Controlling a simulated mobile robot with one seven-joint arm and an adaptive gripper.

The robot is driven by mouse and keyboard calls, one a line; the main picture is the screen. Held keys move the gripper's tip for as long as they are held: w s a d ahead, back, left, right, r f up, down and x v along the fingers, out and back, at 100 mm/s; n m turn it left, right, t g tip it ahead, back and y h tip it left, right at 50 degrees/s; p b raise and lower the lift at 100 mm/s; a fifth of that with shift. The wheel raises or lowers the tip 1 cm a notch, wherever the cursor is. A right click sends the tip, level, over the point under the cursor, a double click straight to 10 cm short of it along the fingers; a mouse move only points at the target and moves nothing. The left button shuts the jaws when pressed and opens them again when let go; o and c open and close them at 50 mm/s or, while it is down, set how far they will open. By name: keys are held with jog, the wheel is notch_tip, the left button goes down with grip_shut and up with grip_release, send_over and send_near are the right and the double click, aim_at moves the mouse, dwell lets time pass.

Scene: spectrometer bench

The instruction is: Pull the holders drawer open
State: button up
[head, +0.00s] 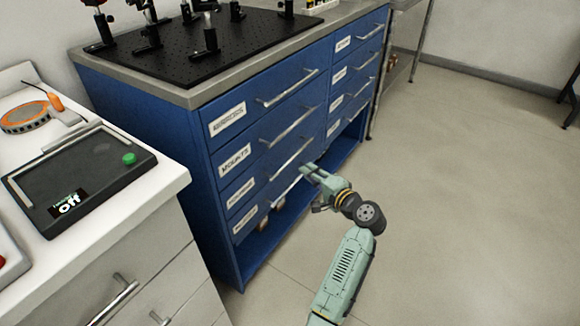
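The blue cabinet (225,150) has two columns of drawers with white labels and bar handles. In the left column, the second label reads MOUNTS (236,160). The third label (240,193) and the bottom label (244,218) are too blurred to read, so I cannot tell which drawer is the holders drawer. All the drawer fronts look flush and closed. My gripper (311,173) is in front of the lower left column, near the right end of a lower handle (290,161). Its fingers are small and partly hidden; I cannot tell whether they touch a handle or are open.
A black optical breadboard (205,62) with several posts stands on the cabinet top. At the left, a white bench (165,190) carries a dark device (95,185) with a green button and a screen reading off. The floor (455,190) to the right is clear.

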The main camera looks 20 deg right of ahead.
aim_at(292, 160)
jog(key=p+x, duration=0.1)
jog(key=x, duration=0.9)
jog(key=shift+w, duration=0.3)
jog(key=shift+c, duration=0.4)
grip_shut()
